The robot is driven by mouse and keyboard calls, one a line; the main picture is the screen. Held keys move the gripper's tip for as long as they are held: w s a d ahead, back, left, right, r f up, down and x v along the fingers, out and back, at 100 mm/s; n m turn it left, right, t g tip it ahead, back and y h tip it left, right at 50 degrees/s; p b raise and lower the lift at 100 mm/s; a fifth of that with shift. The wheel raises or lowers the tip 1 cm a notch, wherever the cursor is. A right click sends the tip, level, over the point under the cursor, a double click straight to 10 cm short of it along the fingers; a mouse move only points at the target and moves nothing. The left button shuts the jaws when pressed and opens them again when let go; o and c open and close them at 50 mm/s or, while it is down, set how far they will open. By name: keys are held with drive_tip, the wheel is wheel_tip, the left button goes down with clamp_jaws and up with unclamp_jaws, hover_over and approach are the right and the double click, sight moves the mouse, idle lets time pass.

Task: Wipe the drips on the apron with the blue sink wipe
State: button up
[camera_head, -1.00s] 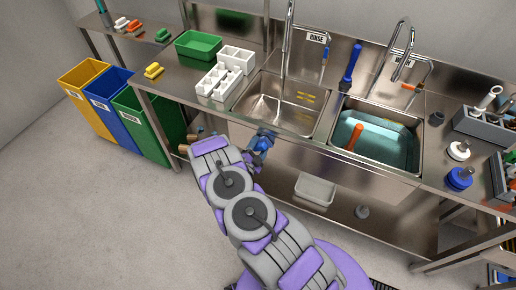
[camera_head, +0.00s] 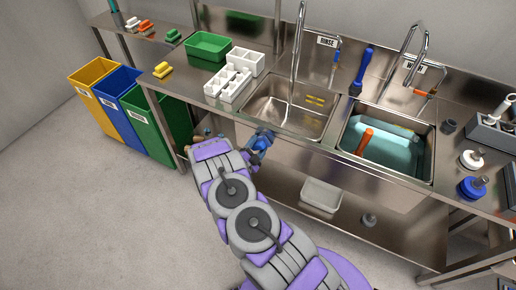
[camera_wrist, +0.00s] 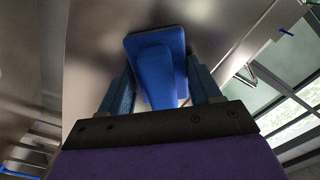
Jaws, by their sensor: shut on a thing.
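My gripper (camera_head: 262,138) is at the front of the sink unit, below the rim of the left basin. In the wrist view my gripper (camera_wrist: 160,95) is shut on the blue sink wipe (camera_wrist: 155,62), with a finger on each side of its handle. The wipe's flat blue head faces the steel apron (camera_wrist: 98,45); I cannot tell whether it touches. In the head view the wipe (camera_head: 266,134) is small and partly hidden by my arm. The apron (camera_head: 320,165) runs below both basins. I cannot make out any drips on it.
The rinse basin (camera_head: 290,105) has a running tap, and the right basin (camera_head: 388,150) holds blue-green water and an orange-handled tool. A white tub (camera_head: 321,194) stands on the lower shelf. Yellow, blue and green bins (camera_head: 150,125) stand at left. The floor in front is clear.

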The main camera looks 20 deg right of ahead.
drive_tip(key=shift+s+d+p, duration=0.3)
drive_tip(key=shift+s+d, duration=1)
drive_tip(key=shift+s, duration=0.2)
drive_tip(key=b, duration=0.5)
approach(268, 147)
drive_tip(key=shift+a, duration=0.2)
idle(0.3)
